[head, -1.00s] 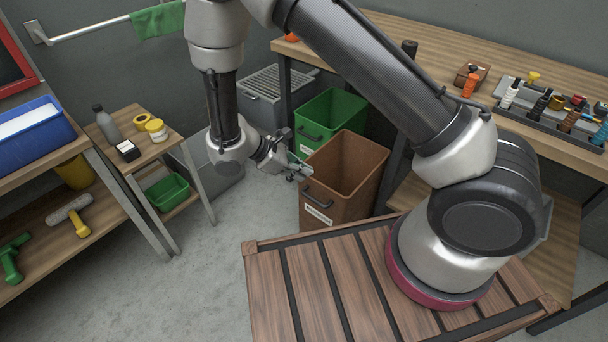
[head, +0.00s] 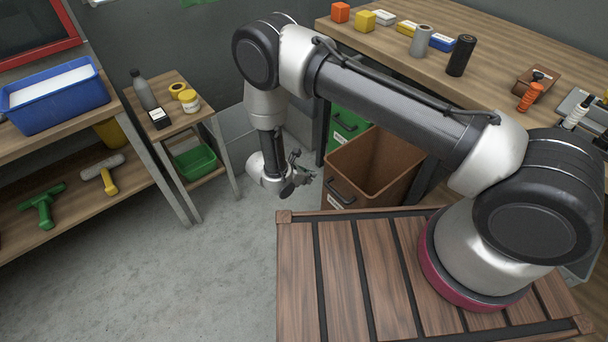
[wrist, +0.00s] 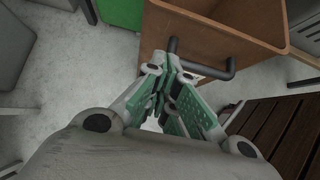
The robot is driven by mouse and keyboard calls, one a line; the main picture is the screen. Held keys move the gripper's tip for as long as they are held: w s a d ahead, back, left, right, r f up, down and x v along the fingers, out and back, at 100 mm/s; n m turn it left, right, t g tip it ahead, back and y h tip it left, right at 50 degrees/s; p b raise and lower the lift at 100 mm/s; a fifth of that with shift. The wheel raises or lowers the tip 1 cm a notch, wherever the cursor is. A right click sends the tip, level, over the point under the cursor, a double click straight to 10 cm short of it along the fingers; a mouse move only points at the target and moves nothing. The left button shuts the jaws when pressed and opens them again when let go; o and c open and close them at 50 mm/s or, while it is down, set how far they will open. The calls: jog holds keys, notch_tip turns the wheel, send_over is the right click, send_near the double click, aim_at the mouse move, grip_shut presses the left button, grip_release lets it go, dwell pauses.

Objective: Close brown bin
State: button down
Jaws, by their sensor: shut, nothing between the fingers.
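The brown bin (head: 384,160) is an open-topped drawer-like box pulled out beneath the workbench, with a dark bar handle (head: 341,190) on its front. The bin also shows at the top of the wrist view (wrist: 215,38), with its handle (wrist: 205,66) just beyond the fingertips. My gripper (head: 302,172) is at the left of the bin's front in the head view. In the wrist view my gripper (wrist: 172,80) is shut and empty, its green-padded fingers pointing at the handle. Whether the fingertips touch the handle I cannot tell. My arm hides part of the bin's far right side.
A green bin (head: 347,124) stands beside the brown one, under the workbench (head: 490,75). My slatted wooden platform (head: 345,265) lies close in front. A small side table (head: 168,92) stands to the left. The grey floor (head: 215,245) between is clear.

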jog(key=shift+w+d+f, duration=0.45)
jog(key=shift+w+d, duration=0.2)
jog(key=shift+d, duration=0.25)
jog(key=shift+w+d+f, duration=0.4)
jog(key=shift+w+d, duration=0.3)
jog(key=shift+d, duration=0.2)
jog(key=shift+w+d+f, duration=0.45)
jog(key=shift+w+d, duration=0.2)
jog(key=shift+d, duration=0.25)
jog(key=w+d, duration=0.8)
jog(key=d, duration=0.4)
jog(key=w+d, duration=0.9)
jog(key=d, duration=0.3)
jog(key=shift+w, duration=0.2)
jog(key=shift+r, duration=0.15)
